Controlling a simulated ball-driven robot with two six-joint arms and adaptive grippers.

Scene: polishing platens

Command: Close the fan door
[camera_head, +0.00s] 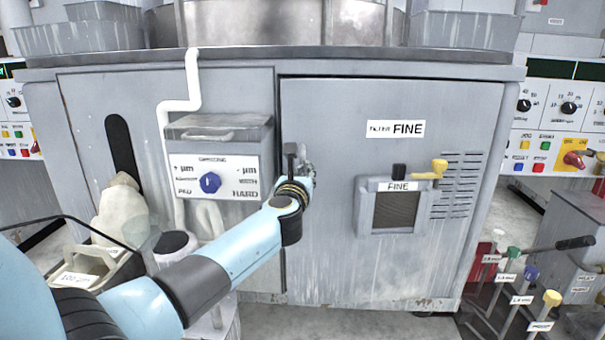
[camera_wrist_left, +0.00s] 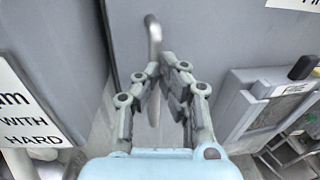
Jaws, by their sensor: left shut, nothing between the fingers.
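The fan door (camera_head: 340,250) is the large grey panel labelled FINE at the centre right of the machine. A dark seam runs along its top and left edges; I cannot tell if it is fully flush. The pale bar handle (camera_wrist_left: 154,45) stands upright near the door's left edge in the left wrist view. My left gripper (camera_head: 304,165) is in front of that edge, and its fingers (camera_wrist_left: 172,66) are shut with nothing between them. The fingertips overlap the handle in the picture; contact is unclear. My right gripper is out of view.
A dressing box (camera_head: 215,178) with a blue knob stands left of the door, beside a white pipe (camera_head: 180,104). A small FINE box (camera_head: 398,212) with a yellow lever (camera_head: 437,168) juts from the door. Levers with coloured knobs (camera_head: 551,298) stand at the lower right.

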